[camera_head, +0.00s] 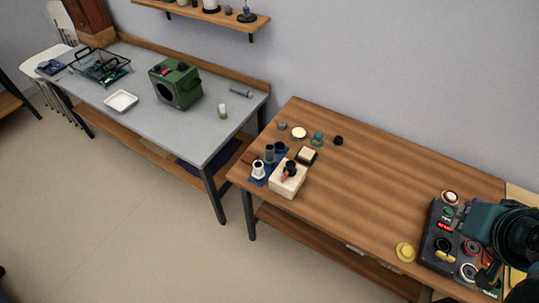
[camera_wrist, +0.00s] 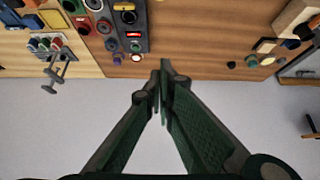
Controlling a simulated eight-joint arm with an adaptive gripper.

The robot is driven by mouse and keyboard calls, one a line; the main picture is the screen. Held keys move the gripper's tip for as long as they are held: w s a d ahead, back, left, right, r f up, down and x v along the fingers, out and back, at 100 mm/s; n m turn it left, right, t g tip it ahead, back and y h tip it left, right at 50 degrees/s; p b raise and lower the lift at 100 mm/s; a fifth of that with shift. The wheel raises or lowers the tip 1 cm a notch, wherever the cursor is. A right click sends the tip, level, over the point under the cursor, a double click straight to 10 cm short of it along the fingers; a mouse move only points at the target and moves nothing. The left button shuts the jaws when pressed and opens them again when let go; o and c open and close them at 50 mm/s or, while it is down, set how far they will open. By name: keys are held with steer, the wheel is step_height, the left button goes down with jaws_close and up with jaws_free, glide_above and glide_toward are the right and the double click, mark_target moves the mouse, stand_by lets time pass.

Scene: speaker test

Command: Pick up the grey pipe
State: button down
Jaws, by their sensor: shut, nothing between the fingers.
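A short grey cylinder, which looks like the grey pipe (camera_head: 241,92), lies on its side near the back right of the grey table (camera_head: 145,105) in the head view. Another dark grey cylinder (camera_head: 269,154) stands upright on a blue mat on the wooden table. My gripper (camera_wrist: 163,72) shows in the wrist view with its green fingers together and nothing between them. It is above the right end of the wooden table, by a control panel, far from the lying grey cylinder. I cannot make out that cylinder in the wrist view.
The dark control panel (camera_head: 448,239) with knobs and buttons is at the right. A green speaker-like box (camera_head: 175,84), a white tray (camera_head: 121,101) and a wire basket (camera_head: 100,67) stand on the grey table. A wooden block (camera_head: 288,183) is on the wooden table, whose middle is clear.

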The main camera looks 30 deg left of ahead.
steer(key=c, duration=2)
jaws_free()
